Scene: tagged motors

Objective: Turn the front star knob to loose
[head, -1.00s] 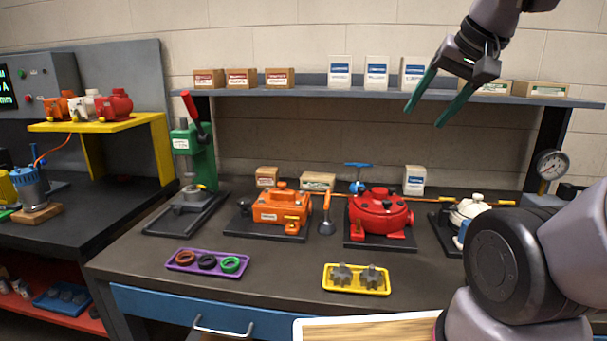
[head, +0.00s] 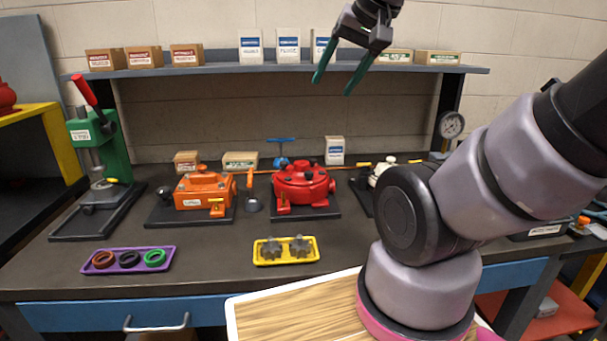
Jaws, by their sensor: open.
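Two grey star-shaped knobs, a left one (head: 271,249) and a right one (head: 300,246), sit in a yellow tray (head: 315,257) near the front of the bench. A red round housing (head: 304,186) stands behind them on a dark plate, with small dark and red knobs on top that are too small to read. An orange housing (head: 203,187) with an orange knob on top stands left of it. I cannot tell which knob is the front star knob. My gripper (head: 331,86) is open and empty, pointing down in front of the upper shelf, high above the bench and apart from everything.
A purple tray (head: 130,260) with three rings lies front left. A green press (head: 105,150) with a red lever stands at the back left. Boxes line the shelf (head: 220,68). My arm covers the bench's right part and a white housing (head: 382,172). Bare bench lies between the trays.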

